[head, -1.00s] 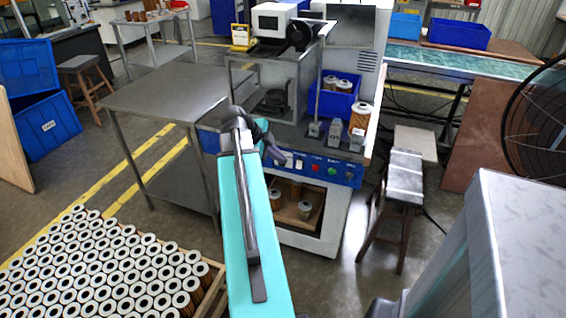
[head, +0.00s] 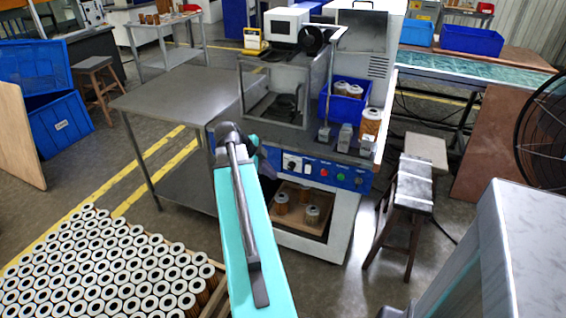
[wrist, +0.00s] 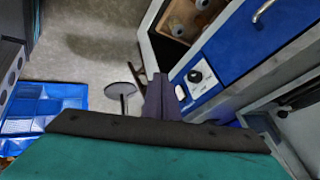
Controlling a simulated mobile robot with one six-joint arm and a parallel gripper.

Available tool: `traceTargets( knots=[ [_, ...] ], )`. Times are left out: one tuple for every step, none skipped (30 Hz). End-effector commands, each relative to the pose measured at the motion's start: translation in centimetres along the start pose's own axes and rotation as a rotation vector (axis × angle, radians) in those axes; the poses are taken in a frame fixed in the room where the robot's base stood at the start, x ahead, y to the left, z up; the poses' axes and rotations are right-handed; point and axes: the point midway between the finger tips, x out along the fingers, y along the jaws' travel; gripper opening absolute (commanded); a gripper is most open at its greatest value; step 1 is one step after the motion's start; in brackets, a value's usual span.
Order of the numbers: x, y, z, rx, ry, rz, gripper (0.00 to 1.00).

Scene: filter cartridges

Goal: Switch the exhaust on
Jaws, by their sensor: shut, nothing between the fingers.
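The blue control panel (head: 349,179) is on the front of the white machine. At its left end is a white switch plate with a black knob (head: 292,162); the wrist view shows the knob too (wrist: 195,76). I cannot read any labels, so I cannot tell for sure that this is the exhaust switch. My gripper is mostly hidden behind my arm's end in the head view, just left of the panel. In the wrist view my gripper (wrist: 161,90) is shut and empty, its tips apart from the knob and left of it.
The panel also carries a red button (head: 323,173) and a green button (head: 340,177). An open compartment (head: 300,207) with filters lies below. A metal table (head: 175,95) stands left, a wooden stool (head: 408,200) right. Many filters (head: 110,265) fill the front left.

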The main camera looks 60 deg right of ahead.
Motion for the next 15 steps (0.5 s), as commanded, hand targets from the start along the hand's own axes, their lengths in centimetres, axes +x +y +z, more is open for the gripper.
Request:
traceTargets(
  knots=[
    [0.4,1.0,2.1,-0.072,-0.016,0.008,0.00],
    [0.7,1.6,3.3,-0.117,-0.026,0.012,0.00],
    [0.9,2.4,4.9,-0.180,-0.040,0.017,0.00],
    [1.2,3.1,6.1,-0.228,-0.051,0.021,0.00],
    [1.4,3.8,7.3,-0.276,-0.061,0.025,0.00],
    [1.7,4.8,8.8,-0.341,-0.075,0.030,0.00],
    [1.9,5.5,10.0,-0.388,-0.086,0.033,0.00],
    [2.1,6.2,11.1,-0.437,-0.097,0.035,0.00],
    [2.4,7.3,12.5,-0.499,-0.111,0.039,0.00],
    [2.5,8.1,13.6,-0.547,-0.122,0.042,0.00],
    [2.8,8.9,14.6,-0.594,-0.132,0.045,0.00],
    [3.0,10.1,16.0,-0.656,-0.145,0.048,0.00],
    [3.2,11.0,16.9,-0.702,-0.156,0.051,0.00],
    [3.3,11.9,17.9,-0.750,-0.167,0.053,0.00],
    [3.6,13.1,19.1,-0.811,-0.180,0.055,0.00]
  ],
)
